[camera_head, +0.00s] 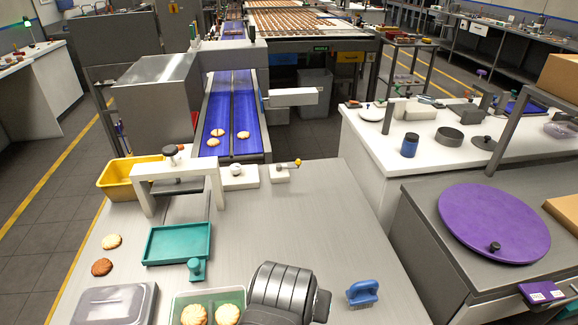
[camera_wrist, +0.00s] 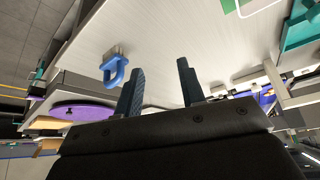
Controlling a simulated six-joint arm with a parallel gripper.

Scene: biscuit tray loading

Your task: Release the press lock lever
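A small lever with a yellow-orange knob (camera_head: 297,162) sits on a white block (camera_head: 281,174) at the far edge of the steel table; it looks like the press lock lever. The press (camera_head: 215,170) is a white frame with a dark knob on top, left of the lever. A white block with a round button (camera_head: 238,171) stands between them. My gripper (camera_wrist: 158,70) is open and empty in the wrist view, its two dark fingers apart. In the head view only my dark wrist shows at the bottom, well in front of the lever; the fingers are hidden there.
A teal tray (camera_head: 150,259) with a teal handle lies before the press. A blue brush (camera_head: 362,293) lies right of my wrist. The table between wrist and lever is clear.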

